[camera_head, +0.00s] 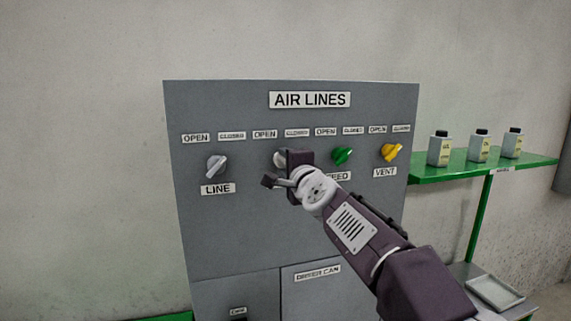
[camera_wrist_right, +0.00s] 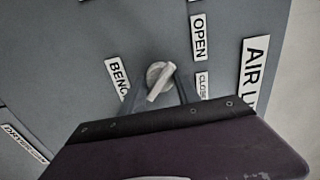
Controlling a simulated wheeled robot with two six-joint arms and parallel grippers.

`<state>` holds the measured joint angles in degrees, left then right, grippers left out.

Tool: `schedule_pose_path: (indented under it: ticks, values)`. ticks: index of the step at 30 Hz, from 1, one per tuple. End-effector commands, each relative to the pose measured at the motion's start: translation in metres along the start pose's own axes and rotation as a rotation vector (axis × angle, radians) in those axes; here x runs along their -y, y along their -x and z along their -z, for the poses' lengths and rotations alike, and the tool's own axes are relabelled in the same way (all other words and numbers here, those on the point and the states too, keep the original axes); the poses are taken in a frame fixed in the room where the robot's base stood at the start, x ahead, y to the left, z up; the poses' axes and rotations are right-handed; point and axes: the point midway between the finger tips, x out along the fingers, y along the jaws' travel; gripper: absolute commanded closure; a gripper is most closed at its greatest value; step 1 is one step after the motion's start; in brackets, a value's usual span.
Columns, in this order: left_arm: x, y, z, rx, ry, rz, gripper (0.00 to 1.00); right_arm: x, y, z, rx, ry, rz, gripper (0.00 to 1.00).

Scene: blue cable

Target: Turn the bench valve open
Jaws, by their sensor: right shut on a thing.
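The bench valve is a light grey knob with a raised bar on the grey AIR LINES panel. In the head view only its left edge (camera_head: 279,159) shows beside my right gripper (camera_head: 285,170). The right wrist view shows the knob (camera_wrist_right: 158,80) next to its BENCH label (camera_wrist_right: 117,78), between the gripper's fingers (camera_wrist_right: 157,93). My right gripper is shut on it. The bar is slanted in that view, its upper end toward the OPEN label (camera_wrist_right: 198,37). The CLOSED label (camera_wrist_right: 203,86) is partly covered by a finger. My left gripper is out of view.
Several bottles (camera_head: 479,146) stand on a green shelf (camera_head: 430,172) at the right. A tray (camera_head: 496,291) lies below.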

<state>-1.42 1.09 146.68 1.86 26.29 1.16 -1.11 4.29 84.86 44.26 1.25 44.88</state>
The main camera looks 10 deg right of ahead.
Motion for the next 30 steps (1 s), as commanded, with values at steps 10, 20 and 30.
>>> schedule_pose_path:
  ticks: [10,20,30]
  values:
    - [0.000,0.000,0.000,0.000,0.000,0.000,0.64,-0.001,0.000,0.000,0.000,0.003,-0.002,0.40]
    - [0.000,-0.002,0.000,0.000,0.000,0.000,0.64,-0.001,0.007,0.000,0.000,0.001,0.000,0.40]
    - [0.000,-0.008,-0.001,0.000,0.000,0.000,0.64,0.000,0.072,0.001,0.000,0.002,0.001,0.40]
